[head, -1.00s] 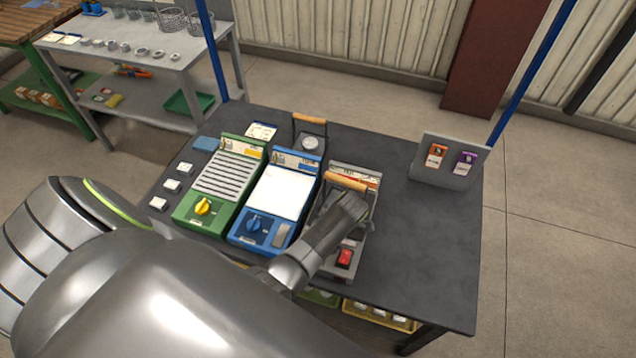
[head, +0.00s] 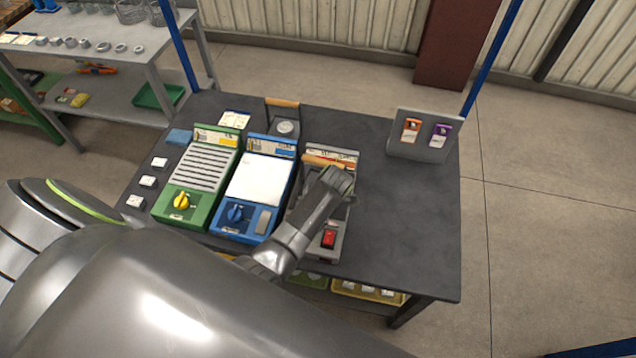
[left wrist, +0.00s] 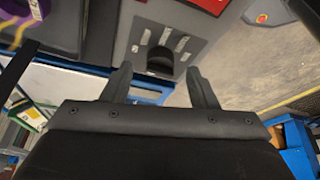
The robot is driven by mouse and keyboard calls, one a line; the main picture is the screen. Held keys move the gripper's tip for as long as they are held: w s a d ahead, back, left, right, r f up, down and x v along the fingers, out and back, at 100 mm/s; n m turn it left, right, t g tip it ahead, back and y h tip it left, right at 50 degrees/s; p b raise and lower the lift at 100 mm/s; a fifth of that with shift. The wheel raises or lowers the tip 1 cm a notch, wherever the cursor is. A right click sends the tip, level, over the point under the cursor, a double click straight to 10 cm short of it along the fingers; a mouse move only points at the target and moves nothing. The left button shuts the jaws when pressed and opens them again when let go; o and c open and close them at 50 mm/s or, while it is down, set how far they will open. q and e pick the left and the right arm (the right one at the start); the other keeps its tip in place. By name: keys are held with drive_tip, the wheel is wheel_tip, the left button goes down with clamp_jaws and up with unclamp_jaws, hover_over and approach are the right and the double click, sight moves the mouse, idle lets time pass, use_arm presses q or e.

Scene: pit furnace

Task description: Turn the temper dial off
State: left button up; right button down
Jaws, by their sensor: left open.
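Three units stand on the dark table: a green one with a yellow dial (head: 181,201), a blue one with a blue dial (head: 236,213), and a grey one (head: 335,253) with a red switch (head: 329,238) and a wooden handle. Their labels are too small to read, so I cannot tell which is marked temper. My left gripper (head: 340,182) is over the grey unit and hides its middle. In the left wrist view, my left gripper (left wrist: 157,78) is open and empty. A dark round knob (left wrist: 160,60) on a grey panel with pale marks shows beyond and between its fingers, apparently untouched. My right gripper is not in view.
A grey stand (head: 425,145) with orange and purple tags is at the table's back right. Small white-labelled blocks (head: 148,181) lie along the left edge. A small wooden-handled item (head: 285,127) stands behind. The table's right side is clear.

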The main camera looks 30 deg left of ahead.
use_arm(q)
drive_tip(key=p+v, duration=0.3)
drive_tip(key=v, duration=1.2)
drive_tip(key=shift+p, duration=0.3)
